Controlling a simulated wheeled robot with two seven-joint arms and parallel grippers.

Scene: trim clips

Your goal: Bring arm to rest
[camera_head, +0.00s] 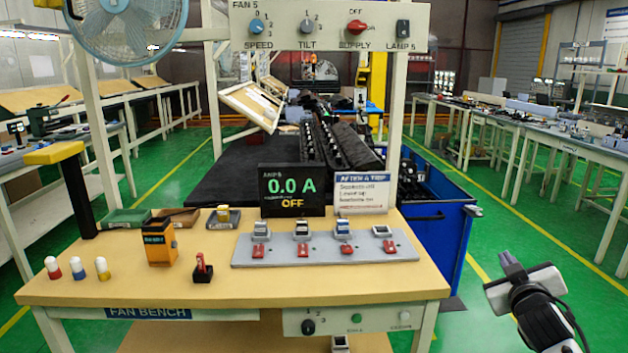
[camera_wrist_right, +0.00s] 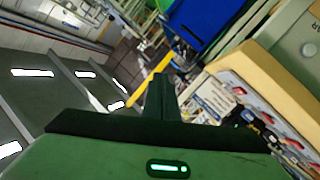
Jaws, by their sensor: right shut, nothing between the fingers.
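My right gripper (camera_head: 509,262) is at the lower right of the head view, raised in the air to the right of the fan bench (camera_head: 330,275) and apart from it. Its fingers are together with nothing between them. In the right wrist view the shut fingers (camera_wrist_right: 160,97) stick up at the centre, with the bench tilted at the right. My left gripper is not in the head view.
A blue cabinet (camera_head: 437,225) stands behind the bench's right end. A display (camera_head: 291,191), a sign (camera_head: 361,193), a grey clip plate (camera_head: 330,250), an orange meter (camera_head: 159,242) and small bottles (camera_head: 77,268) are on the bench. Green floor (camera_head: 540,235) is clear around my right gripper.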

